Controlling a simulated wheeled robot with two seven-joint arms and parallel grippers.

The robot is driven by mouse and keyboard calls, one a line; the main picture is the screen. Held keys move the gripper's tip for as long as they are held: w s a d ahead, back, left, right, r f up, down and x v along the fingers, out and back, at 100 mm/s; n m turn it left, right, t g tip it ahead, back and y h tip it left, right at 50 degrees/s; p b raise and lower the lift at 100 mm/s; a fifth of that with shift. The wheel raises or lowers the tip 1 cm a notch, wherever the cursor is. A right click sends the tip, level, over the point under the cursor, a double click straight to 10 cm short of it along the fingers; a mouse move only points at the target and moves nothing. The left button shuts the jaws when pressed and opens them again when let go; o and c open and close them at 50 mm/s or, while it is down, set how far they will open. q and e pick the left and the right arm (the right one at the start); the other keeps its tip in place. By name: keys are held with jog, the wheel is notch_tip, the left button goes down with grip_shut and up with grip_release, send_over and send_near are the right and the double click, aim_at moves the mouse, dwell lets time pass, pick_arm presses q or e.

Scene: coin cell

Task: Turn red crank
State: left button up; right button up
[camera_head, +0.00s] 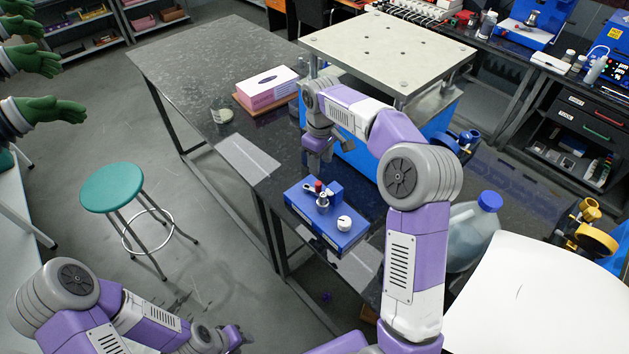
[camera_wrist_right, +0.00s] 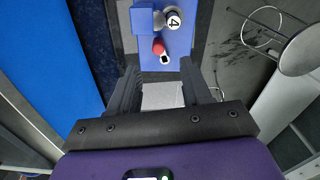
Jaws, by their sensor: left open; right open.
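A blue device (camera_head: 325,215) lies on the dark table, with a small metal crank and a red knob (camera_head: 318,186) near its far side. A round white dial sits on its near right part. My right gripper (camera_head: 316,163) is open and empty, hanging just behind and above the red knob. In the right wrist view the red knob (camera_wrist_right: 158,47) shows just beyond the open fingers (camera_wrist_right: 164,75), apart from them. My left gripper (camera_head: 236,337) is open and low at the bottom left, far from the device.
A pink-and-white box (camera_head: 267,87) and a small round dish (camera_head: 222,115) lie further back on the table. A large raised platform (camera_head: 385,45) stands behind my right arm. A blue-capped jug (camera_head: 475,232) stands right of my forearm. A green stool (camera_head: 111,187) stands on the floor at left.

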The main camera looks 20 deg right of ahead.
aim_at(318, 183)
jog(key=shift+w+f+b, duration=0.25)
jog(key=shift+w+f, duration=0.1)
jog(key=shift+f, duration=0.3)
jog(key=shift+w+f+b, duration=0.25)
jog(key=shift+w+f, duration=0.05)
jog(key=shift+f, duration=0.55)
jog(key=shift+s+f, duration=0.1)
jog(key=shift+f, duration=0.25)
pick_arm(q)
jog(key=shift+w+f+b, duration=0.25)
jog(key=shift+f+b, duration=0.05)
jog(key=shift+f, duration=0.5)
jog(key=shift+w+f+b, duration=0.25)
jog(key=shift+f+b, duration=0.05)
jog(key=shift+f, duration=0.45)
pick_arm(e)
jog(key=shift+f, duration=3)
grip_shut()
